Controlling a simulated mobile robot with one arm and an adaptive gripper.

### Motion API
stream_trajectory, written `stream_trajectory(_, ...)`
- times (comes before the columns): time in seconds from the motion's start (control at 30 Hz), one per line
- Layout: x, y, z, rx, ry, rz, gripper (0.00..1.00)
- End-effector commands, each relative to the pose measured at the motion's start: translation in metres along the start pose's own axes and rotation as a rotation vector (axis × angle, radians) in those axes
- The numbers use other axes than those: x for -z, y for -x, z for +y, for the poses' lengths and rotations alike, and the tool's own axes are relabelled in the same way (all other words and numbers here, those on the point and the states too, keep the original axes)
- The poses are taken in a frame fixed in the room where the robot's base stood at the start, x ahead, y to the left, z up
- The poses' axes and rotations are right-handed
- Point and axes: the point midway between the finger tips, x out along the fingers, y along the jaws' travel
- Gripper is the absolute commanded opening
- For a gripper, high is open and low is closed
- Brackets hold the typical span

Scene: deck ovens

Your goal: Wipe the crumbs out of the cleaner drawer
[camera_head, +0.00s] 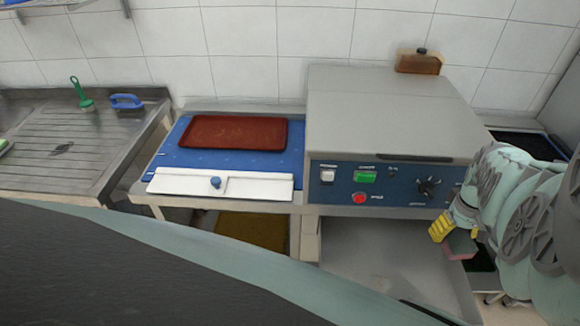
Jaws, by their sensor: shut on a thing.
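A grey metal drawer (355,252) lies open below the blue control panel of the deck oven (390,110). Its floor looks mostly bare, with a faint mark near the middle; I cannot make out separate crumbs. My gripper (452,236), with yellow fingers, is at the drawer's right side. It is shut on a small pinkish block (461,246), probably a sponge or pad. The block is over or beside the drawer's right edge; I cannot tell whether it touches. My arm hides part of the area to the right.
A red-brown tray (234,132) rests on a blue surface left of the oven, behind a white panel (255,186) with a blue knob. A steel drainboard (60,150) holds a green brush (82,95) and a blue-handled brush (126,102). A brown container (419,64) stands behind the oven.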

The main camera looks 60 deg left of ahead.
Motion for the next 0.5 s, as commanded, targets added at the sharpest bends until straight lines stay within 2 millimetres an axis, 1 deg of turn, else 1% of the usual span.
stream_trajectory(0.03, 0.001, -0.007, -0.004, 0.001, 0.010, -0.002, 0.54)
stream_trajectory(0.23, 0.003, -0.024, -0.012, -0.001, 0.035, -0.003, 0.54)
stream_trajectory(0.3, 0.003, -0.043, -0.020, -0.001, 0.056, -0.004, 0.54)
stream_trajectory(0.37, 0.003, -0.055, -0.026, -0.001, 0.073, -0.004, 0.54)
stream_trajectory(0.4, 0.003, -0.067, -0.032, -0.002, 0.088, -0.006, 0.54)
stream_trajectory(0.47, 0.004, -0.080, -0.039, -0.005, 0.109, -0.005, 0.54)
stream_trajectory(0.5, 0.003, -0.094, -0.046, -0.005, 0.126, -0.005, 0.54)
